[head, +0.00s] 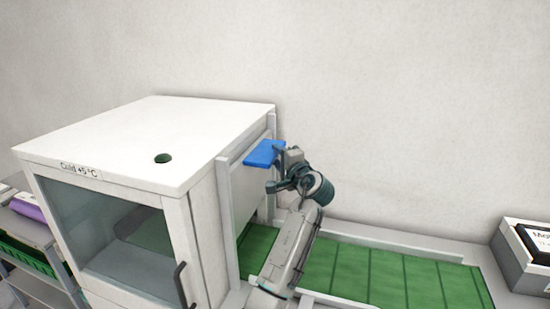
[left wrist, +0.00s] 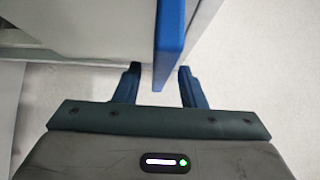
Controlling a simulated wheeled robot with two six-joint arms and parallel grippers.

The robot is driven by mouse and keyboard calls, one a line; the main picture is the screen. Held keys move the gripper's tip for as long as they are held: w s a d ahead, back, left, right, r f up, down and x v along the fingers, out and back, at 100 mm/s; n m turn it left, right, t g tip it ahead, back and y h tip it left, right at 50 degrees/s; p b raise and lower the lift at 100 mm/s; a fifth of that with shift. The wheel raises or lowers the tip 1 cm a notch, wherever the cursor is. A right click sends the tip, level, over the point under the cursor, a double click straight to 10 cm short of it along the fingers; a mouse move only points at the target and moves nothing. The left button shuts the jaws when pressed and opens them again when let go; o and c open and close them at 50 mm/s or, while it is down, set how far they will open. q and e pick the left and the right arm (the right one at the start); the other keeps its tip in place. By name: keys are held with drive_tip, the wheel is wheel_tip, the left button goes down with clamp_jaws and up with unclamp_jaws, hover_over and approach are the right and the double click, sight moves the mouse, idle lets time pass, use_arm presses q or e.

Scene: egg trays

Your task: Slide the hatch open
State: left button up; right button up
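The hatch (head: 246,190) is a pale panel between two upright rails on the right side of a white cold box. A flat blue handle (head: 264,153) sticks out from its upper part; it also shows in the left wrist view (left wrist: 170,40). My left gripper (head: 276,168) is at the handle. In the left wrist view its two fingers (left wrist: 160,85) are apart, with the handle's blue plate between them. My right gripper is out of view.
The white cold box (head: 150,135), with a glass door and dark door handle, fills the left. A green conveyor (head: 385,278) with pale side rails runs right from below the hatch. A labelled box (head: 520,262) stands at far right. The plain wall is behind.

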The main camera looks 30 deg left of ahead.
use_arm(q)
drive_tip(key=b+v, duration=0.3)
drive_tip(key=v, duration=0.5)
drive_tip(key=shift+s+d, duration=0.15)
drive_tip(key=shift+s, duration=0.05)
